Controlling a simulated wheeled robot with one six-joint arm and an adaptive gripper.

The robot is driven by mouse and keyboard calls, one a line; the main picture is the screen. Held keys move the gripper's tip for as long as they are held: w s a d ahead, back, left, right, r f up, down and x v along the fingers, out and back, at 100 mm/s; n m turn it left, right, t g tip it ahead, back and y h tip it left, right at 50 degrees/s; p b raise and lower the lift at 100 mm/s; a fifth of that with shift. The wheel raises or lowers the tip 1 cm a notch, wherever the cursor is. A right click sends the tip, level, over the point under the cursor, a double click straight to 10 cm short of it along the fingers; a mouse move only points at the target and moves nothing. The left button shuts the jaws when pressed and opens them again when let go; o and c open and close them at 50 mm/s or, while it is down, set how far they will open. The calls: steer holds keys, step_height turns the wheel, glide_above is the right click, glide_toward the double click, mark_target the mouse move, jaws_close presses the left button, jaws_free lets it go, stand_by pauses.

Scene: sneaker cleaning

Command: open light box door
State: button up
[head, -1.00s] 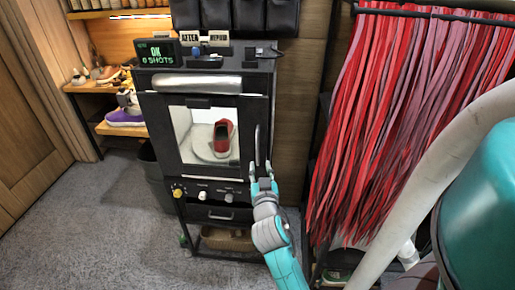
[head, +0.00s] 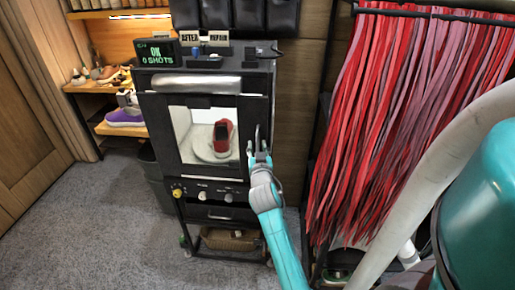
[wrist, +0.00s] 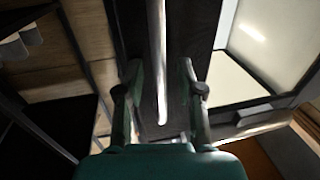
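The black light box (head: 205,194) stands ahead with its glass-fronted door (head: 205,101) shut. A red sneaker (head: 222,138) shows through the pane on a pale round base. An upright bar handle (head: 257,133) is on the door's right side; it also shows as a light bar in the wrist view (wrist: 157,55). My gripper (head: 259,150) is at the handle's lower part. In the wrist view my gripper (wrist: 160,85) has its fingers spread, one on each side of the bar, with gaps on both sides. Depth between fingertips and bar is hard to judge.
Red hanging strips (head: 385,120) fill the right side. Shelves with shoes (head: 122,118) stand at the left behind the box, beside a wooden door (head: 30,120). A dark bin (head: 152,172) is left of the box. The grey carpet (head: 110,225) in front is clear.

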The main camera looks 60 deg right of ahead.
steer(key=shift+c, duration=0.2)
jaws_close()
